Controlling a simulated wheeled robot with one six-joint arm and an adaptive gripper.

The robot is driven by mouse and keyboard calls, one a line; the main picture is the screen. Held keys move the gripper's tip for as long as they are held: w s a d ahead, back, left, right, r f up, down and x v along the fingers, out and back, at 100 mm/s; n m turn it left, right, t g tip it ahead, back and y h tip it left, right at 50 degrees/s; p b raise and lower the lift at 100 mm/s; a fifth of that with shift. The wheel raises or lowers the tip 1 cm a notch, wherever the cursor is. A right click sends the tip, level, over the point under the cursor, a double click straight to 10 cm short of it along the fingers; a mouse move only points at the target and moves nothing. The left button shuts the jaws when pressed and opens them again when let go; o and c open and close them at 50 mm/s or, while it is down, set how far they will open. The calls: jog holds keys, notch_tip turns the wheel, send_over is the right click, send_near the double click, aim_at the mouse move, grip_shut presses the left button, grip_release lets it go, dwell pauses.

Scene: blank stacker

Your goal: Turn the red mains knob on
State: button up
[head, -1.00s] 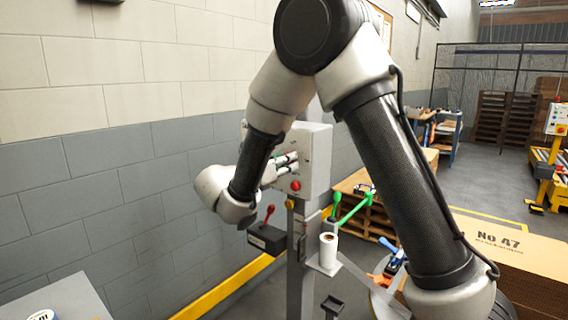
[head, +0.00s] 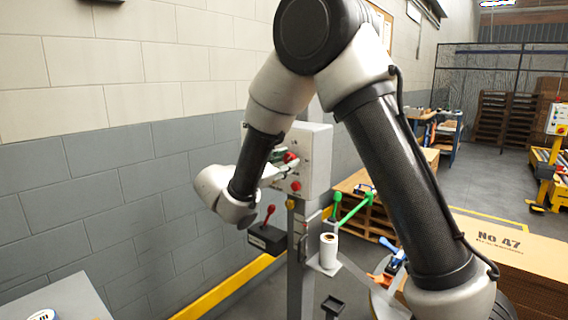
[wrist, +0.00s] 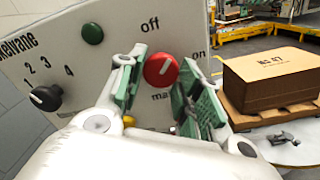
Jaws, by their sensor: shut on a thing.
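The red mains knob (wrist: 161,70) is on the pale control panel (wrist: 115,30), between the fingers of my gripper (wrist: 160,76). Its white pointer mark slants up and to the right, between the "off" label above and the "on" label at the right. My gripper's green-padded fingers are on either side of the knob, shut on it. The "mains" label below is partly hidden. In the head view my gripper (head: 277,160) is at the front of the grey control box (head: 317,150), with the red knob (head: 290,157) showing at its fingertips.
A black numbered knob (wrist: 45,97) and a green button (wrist: 92,33) are left of the red knob. A red button (head: 295,186) is lower on the box. A red-handled lever (head: 268,214), green lever (head: 352,208) and white roll (head: 328,249) are below. The wall is close behind.

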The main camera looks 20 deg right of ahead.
jog(key=m, duration=0.4)
jog(key=shift+m, duration=0.3)
jog(key=m, duration=0.4)
jog(key=shift+m, duration=0.4)
jog(key=o, duration=1)
jog(key=shift+r, duration=0.1)
jog(key=shift+a, duration=0.1)
jog(key=v, duration=1.2)
